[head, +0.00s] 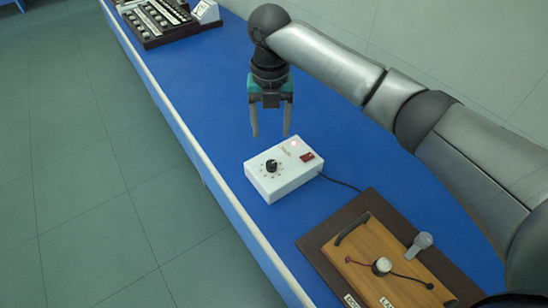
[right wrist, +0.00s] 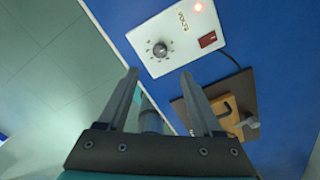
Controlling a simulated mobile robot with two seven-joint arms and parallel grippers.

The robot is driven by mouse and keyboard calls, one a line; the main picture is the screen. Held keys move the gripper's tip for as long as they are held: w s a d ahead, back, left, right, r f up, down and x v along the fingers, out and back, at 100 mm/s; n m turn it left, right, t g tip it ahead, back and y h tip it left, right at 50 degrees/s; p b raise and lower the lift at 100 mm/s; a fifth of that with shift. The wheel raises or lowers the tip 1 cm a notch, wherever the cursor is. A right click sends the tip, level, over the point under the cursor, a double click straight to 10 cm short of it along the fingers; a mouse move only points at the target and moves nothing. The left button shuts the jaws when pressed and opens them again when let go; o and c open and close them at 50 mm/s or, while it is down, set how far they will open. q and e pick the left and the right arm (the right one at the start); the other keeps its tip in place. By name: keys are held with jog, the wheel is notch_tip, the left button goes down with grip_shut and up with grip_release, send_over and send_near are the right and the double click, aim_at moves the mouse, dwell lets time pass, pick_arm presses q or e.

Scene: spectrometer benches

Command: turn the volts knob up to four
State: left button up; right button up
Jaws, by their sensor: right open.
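The white power box (head: 287,178) sits on the blue bench top, with a black volts knob (head: 272,165) on its top face. A ring of marks surrounds the knob, but the numbers are too small to read. In the right wrist view the box (right wrist: 183,62) and knob (right wrist: 160,50) lie beyond the fingertips. My right gripper (head: 271,134) is open and empty, fingers pointing down, behind and above the box, apart from the knob. Its fingers also show in the right wrist view (right wrist: 159,72). My left gripper is not in view.
The box has a red switch (head: 307,157) and a lit red lamp (head: 295,143); a black cable (head: 342,183) leaves its right side. A wooden board (head: 385,262) on a dark base lies at front right. A dark tray of small parts (head: 160,20) stands far back. The blue bench (head: 205,85) between is clear.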

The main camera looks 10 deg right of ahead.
aim_at(271, 163)
notch_tip(271, 163, down, 12)
jog(key=shift+r+b, duration=0.15)
jog(key=shift+b, duration=0.5)
jog(key=shift+c, duration=0.3)
grip_shut()
